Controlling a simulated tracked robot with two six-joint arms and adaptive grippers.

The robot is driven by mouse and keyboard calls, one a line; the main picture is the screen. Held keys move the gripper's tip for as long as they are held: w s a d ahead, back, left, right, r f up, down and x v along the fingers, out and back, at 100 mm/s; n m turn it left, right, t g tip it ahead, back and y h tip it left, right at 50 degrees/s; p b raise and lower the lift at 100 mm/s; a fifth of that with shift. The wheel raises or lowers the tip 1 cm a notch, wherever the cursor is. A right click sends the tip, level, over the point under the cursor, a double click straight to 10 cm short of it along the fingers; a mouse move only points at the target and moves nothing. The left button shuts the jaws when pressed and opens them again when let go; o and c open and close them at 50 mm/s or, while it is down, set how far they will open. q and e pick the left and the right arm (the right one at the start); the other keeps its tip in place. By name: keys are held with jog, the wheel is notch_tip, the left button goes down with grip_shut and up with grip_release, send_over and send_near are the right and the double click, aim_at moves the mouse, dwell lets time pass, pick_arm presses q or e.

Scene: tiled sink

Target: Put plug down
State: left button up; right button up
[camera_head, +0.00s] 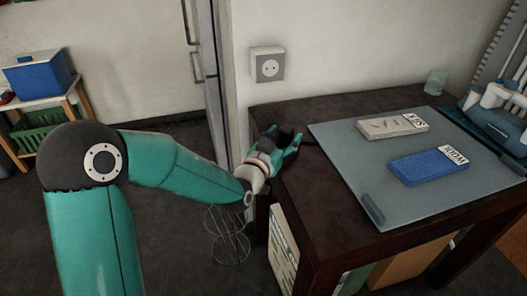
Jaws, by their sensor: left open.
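My left gripper (291,140) is at the left end of the dark table, low over its top near the left edge. Its teal fingers are apart. A small dark shape shows at the fingers, but I cannot tell whether it is the plug, part of the gripper or the table behind. No plug can be made out clearly. The wall socket (269,67) is on the wall above and behind the gripper, with nothing in it. My right gripper is not in view.
The dark table (335,228) carries a grey mat (350,165) with a grey block (393,126) and a blue block (425,167), both labelled. A glass (435,82) stands at the back. A blue-grey case (497,117) is at right. A wire basket (229,240) is below my left forearm.

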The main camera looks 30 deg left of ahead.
pick_arm(q)
jog(key=s+b, duration=0.7)
jog(key=s, duration=0.4)
jog(key=shift+s+d+r, duration=0.3)
jog(key=shift+s, duration=0.1)
